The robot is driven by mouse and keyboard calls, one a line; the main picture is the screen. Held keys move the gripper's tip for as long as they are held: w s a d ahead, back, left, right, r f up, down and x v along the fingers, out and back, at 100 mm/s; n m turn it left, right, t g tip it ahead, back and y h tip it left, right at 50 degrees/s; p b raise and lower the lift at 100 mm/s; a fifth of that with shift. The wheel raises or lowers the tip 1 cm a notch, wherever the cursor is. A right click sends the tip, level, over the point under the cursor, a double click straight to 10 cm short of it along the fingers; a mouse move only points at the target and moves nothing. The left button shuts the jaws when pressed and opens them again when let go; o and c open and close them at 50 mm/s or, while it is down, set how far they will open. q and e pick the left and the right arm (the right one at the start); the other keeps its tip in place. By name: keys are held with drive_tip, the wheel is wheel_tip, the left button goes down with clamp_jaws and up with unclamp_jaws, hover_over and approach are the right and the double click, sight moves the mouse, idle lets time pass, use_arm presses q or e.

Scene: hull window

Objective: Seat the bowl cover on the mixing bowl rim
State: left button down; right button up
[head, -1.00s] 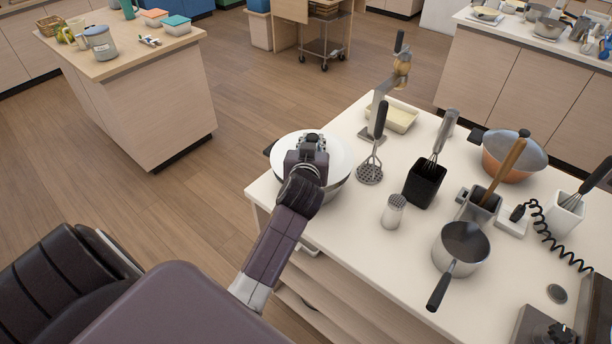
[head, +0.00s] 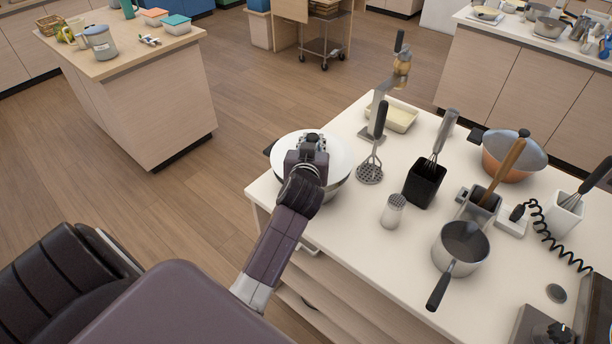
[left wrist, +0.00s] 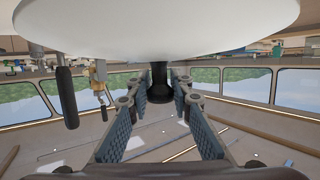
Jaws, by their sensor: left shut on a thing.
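The bowl cover (head: 340,152) is a white disc over the mixing bowl (head: 338,188), a steel bowl near the left corner of the counter. The cover roughly lines up with the bowl; whether it rests on the rim or is slightly above it, I cannot tell. My left gripper (head: 312,142) is over the cover and hides its middle. In the left wrist view the white cover (left wrist: 155,28) fills the top, and its black knob (left wrist: 159,78) is between the two fingers of my left gripper (left wrist: 160,98), shut on it. My right gripper is not in view.
On the counter (head: 340,235), a masher (head: 370,170), black utensil holder (head: 425,186), shaker (head: 393,211), saucepan (head: 461,243) and copper pot (head: 508,165) stand to the right. A butter dish (head: 397,118) is behind. The counter's left edge is close to the bowl.

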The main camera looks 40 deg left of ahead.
use_arm(q)
drive_tip(key=shift+f+b, duration=0.8)
drive_tip(key=shift+f, duration=0.2)
idle(0.5)
idle(0.7)
drive_tip(key=shift+f, duration=0.45)
idle(0.4)
drive_tip(key=shift+f, duration=0.2)
idle(0.7)
drive_tip(key=c, duration=1.9)
unclamp_jaws()
drive_tip(key=shift+r, duration=0.1)
drive_tip(key=shift+s+d+r, duration=0.1)
drive_tip(key=shift+s+r, duration=0.05)
drive_tip(key=shift+s, duration=0.05)
drive_tip(key=shift+p+v, duration=0.85)
drive_tip(key=shift+v, duration=0.65)
